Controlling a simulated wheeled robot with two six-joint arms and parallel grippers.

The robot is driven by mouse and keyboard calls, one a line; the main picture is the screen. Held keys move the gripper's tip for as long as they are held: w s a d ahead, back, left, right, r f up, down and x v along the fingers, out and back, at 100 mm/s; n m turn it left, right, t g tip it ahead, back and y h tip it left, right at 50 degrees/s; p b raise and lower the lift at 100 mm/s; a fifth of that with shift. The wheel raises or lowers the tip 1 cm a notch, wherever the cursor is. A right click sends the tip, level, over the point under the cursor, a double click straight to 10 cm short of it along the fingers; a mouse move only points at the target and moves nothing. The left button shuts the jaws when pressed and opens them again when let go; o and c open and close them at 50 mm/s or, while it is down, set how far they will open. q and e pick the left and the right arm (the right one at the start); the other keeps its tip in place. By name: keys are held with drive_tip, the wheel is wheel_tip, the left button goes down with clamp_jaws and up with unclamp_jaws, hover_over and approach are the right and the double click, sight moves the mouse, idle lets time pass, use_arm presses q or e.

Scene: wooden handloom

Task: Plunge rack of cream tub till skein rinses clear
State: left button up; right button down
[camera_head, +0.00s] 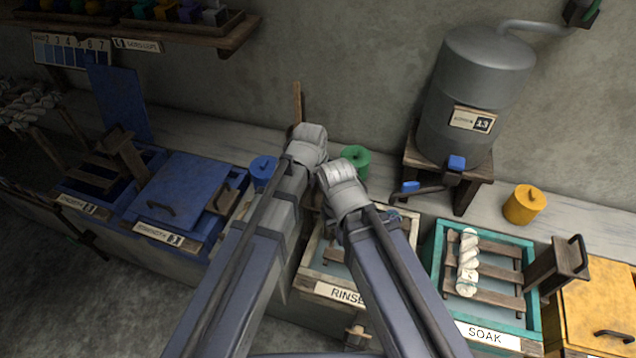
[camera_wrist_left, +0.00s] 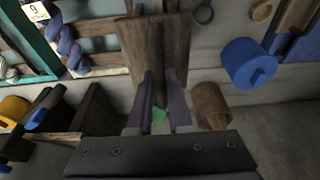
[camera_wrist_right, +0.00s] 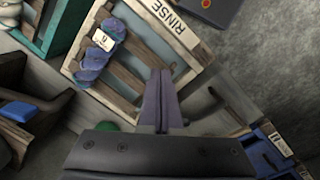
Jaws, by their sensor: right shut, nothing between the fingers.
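The cream tub (camera_head: 309,281), labelled RINSE, stands front centre, partly hidden by my arms. In the right wrist view, its rack of wooden slats (camera_wrist_right: 119,71) lies across the cream frame (camera_wrist_right: 81,24). A blue-purple skein (camera_wrist_right: 95,57) with a tag marked 9 is on the slats; it also shows in the left wrist view (camera_wrist_left: 66,44). The rack's end board (camera_wrist_left: 134,50) carries a dark upright handle (camera_wrist_left: 156,48). My left gripper (camera_head: 308,135) has its fingers closed around that handle. My right gripper (camera_head: 338,174) is shut and empty, above the tub. Water clarity is hard to judge.
Right of the cream tub is a teal SOAK tub (camera_head: 436,268) with a pale skein (camera_head: 467,262). Blue lidded tubs (camera_head: 185,190) stand left. A green pot (camera_head: 356,158), a blue pot (camera_head: 262,170) and a grey tank (camera_head: 475,95) on a stand are behind.

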sight(318, 193)
use_arm(q)
clamp_jaws()
drive_tip(key=s+b+x, duration=0.1)
drive_tip(key=b+x, duration=0.5)
drive_tip(key=s+b+x, duration=0.1)
drive_tip(key=b+x, duration=0.5)
drive_tip(key=s+a+f+b+x, duration=0.1)
drive_tip(key=s+b+x, duration=0.1)
drive_tip(key=b+x, duration=0.3)
drive_tip(key=shift+a+f+b, duration=0.1)
drive_tip(key=shift+f+b, duration=0.3)
drive_tip(key=shift+b, duration=0.3)
drive_tip(key=shift+w+r, duration=0.1)
drive_tip(key=shift+r, duration=0.05)
idle(0.9)
drive_tip(key=w+p+v, duration=0.1)
drive_tip(key=p+v, duration=0.4)
drive_tip(key=w+p+v, duration=0.1)
drive_tip(key=p+v, duration=0.3)
drive_tip(key=p, duration=0.1)
drive_tip(key=w+d+p+v, duration=0.1)
drive_tip(key=p+v, duration=0.4)
drive_tip(key=shift+w+r, duration=0.1)
drive_tip(key=shift+r, duration=0.65)
